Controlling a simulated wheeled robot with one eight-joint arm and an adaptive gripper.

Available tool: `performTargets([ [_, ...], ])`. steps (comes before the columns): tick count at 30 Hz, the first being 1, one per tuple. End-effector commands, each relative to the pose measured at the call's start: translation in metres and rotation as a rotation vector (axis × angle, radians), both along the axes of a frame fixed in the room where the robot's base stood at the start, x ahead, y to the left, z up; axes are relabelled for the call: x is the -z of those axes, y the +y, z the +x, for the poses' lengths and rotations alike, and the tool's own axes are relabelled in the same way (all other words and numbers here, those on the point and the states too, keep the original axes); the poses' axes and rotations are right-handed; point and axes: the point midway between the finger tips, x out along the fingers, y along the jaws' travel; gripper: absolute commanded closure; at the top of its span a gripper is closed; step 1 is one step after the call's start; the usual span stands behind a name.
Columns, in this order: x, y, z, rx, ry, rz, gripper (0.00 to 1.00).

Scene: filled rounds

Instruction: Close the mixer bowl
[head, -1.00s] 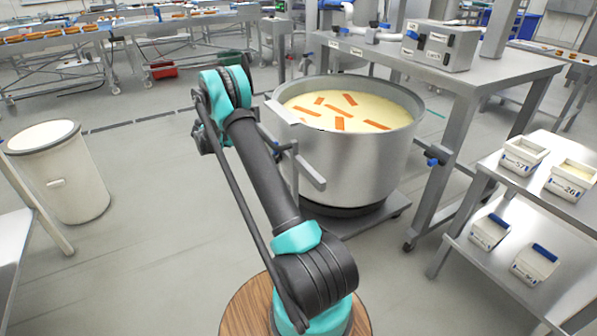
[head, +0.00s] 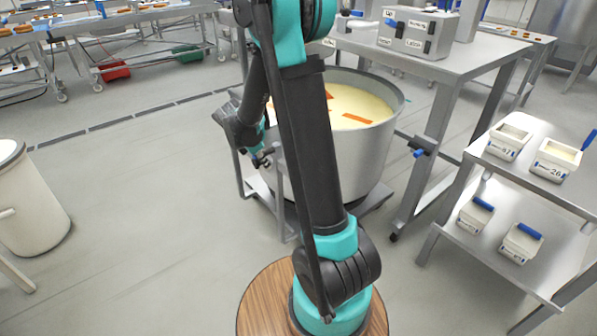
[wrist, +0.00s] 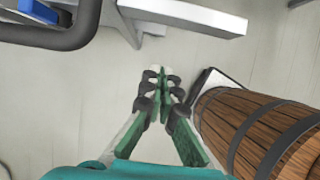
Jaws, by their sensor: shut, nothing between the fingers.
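The mixer bowl (head: 371,160) is a large steel bowl in the middle of the head view. It is open on top, with pale yellow filling and orange pieces (head: 372,124) showing. My arm hides its left part. My gripper (head: 262,158) is at the bowl's left, below rim height, pointing down beside the grey bars there. Whether it touches them cannot be told. In the wrist view my gripper's fingers (wrist: 160,76) are together with nothing between them. A pale grey bar (wrist: 185,15) lies beyond the fingertips, apart from them in the picture.
A steel table (head: 455,68) with a control box (head: 416,33) stands behind the bowl at right. A shelf cart (head: 553,195) with white tubs (head: 558,160) is at right. A bin (head: 30,205) stands at left. The floor between bin and bowl is clear.

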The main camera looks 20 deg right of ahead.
Motion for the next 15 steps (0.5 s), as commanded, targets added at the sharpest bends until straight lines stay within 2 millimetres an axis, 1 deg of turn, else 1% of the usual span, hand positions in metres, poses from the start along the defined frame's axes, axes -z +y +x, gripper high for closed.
performTargets([
  [1,0.0,0.004,-0.007,-0.015,0.006,0.013,1.0],
  [3,0.002,0.006,-0.012,-0.028,0.013,0.021,1.0],
  [7,0.01,0.004,-0.012,-0.031,0.015,0.024,1.0],
  [11,0.027,-0.003,-0.009,-0.029,0.014,0.024,1.0],
  [15,0.048,-0.011,-0.006,-0.029,0.014,0.023,1.0],
])
